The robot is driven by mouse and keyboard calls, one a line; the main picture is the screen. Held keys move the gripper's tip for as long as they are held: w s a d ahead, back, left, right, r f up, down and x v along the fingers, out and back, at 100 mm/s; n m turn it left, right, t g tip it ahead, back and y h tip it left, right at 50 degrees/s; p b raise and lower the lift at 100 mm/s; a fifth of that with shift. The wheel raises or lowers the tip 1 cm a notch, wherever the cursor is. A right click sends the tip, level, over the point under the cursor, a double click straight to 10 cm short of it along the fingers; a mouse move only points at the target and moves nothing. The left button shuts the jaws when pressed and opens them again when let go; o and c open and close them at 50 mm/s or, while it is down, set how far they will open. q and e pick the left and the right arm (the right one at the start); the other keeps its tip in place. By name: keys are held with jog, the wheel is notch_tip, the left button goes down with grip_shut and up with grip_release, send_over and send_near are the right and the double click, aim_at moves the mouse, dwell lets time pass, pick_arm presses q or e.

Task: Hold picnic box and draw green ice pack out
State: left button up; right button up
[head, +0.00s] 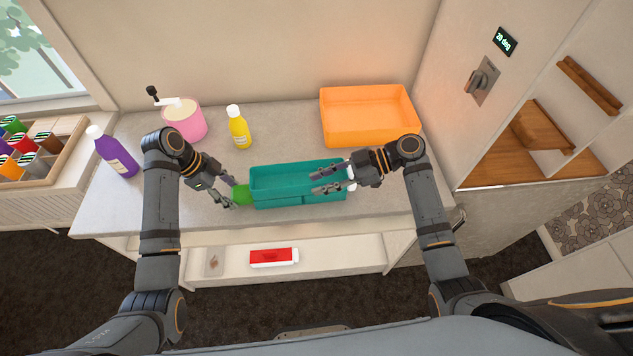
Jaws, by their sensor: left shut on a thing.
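The teal picnic box (278,186) sits on the countertop, open at the top. The bright green ice pack (242,196) sticks out of its left end; how much lies inside is hidden. My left gripper (232,193) is at the box's left end, shut on the protruding ice pack. My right gripper (314,182) reaches over the right part of the box from the right. Its fingers are spread apart, and I see nothing clearly pinched between them.
An orange tray (368,139) stands behind at the right. A yellow bottle (239,130), a pink pot (184,122) and a purple bottle (114,154) stand at the back and left. A red package (271,257) lies on the shelf below. The counter's front strip is clear.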

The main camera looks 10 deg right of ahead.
jog(key=shift+x, duration=1.1)
jog(key=shift+c, duration=0.3)
grip_shut()
